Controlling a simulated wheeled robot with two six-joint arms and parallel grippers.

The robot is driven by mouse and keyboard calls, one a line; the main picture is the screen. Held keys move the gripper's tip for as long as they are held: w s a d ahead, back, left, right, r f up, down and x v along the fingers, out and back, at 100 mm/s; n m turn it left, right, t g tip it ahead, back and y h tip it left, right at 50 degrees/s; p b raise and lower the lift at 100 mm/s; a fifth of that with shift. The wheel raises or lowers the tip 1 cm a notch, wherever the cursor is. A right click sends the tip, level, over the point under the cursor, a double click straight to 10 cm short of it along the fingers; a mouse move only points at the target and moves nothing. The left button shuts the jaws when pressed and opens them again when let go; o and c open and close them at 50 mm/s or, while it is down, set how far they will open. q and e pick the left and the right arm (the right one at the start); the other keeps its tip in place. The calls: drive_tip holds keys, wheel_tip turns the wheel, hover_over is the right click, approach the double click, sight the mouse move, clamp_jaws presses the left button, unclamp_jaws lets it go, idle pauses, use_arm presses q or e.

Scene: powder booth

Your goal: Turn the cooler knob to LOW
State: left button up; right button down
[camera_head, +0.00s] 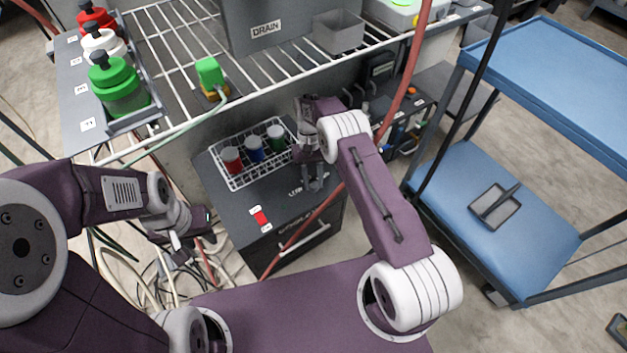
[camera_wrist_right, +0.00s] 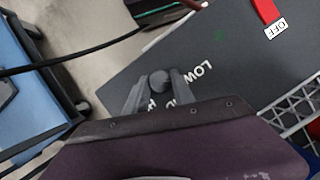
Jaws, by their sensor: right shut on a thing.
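The dark grey cooler (camera_head: 240,205) stands below the wire shelf, with white lettering on its top. In the right wrist view, the small round grey knob (camera_wrist_right: 159,82) sits on the cooler's top (camera_wrist_right: 225,55) between the fingers of my right gripper (camera_wrist_right: 157,90), which is shut on it. The word LOW (camera_wrist_right: 200,72) is beside the right finger; more lettering below is partly covered. Which way the knob points cannot be made out. In the head view my right gripper (camera_head: 313,184) hides the knob. My left gripper (camera_head: 190,243) hangs left of the cooler, its fingers unclear.
A white wire basket (camera_head: 240,180) with red, blue and green jars sits on the cooler, near a red switch (camera_head: 260,216) with a label reading OFF in the wrist view. A red hose (camera_head: 330,200) crosses in front. A blue cart (camera_head: 540,235) stands at right.

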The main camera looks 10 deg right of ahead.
idle(0.3)
drive_tip(key=c, duration=1.1)
unclamp_jaws()
drive_tip(key=shift+r, duration=0.1)
drive_tip(key=p+v, duration=0.1)
drive_tip(key=v, duration=0.4)
drive_tip(key=shift+w+r, duration=0.1)
drive_tip(key=shift+r, duration=0.05)
drive_tip(key=shift+v, duration=1)
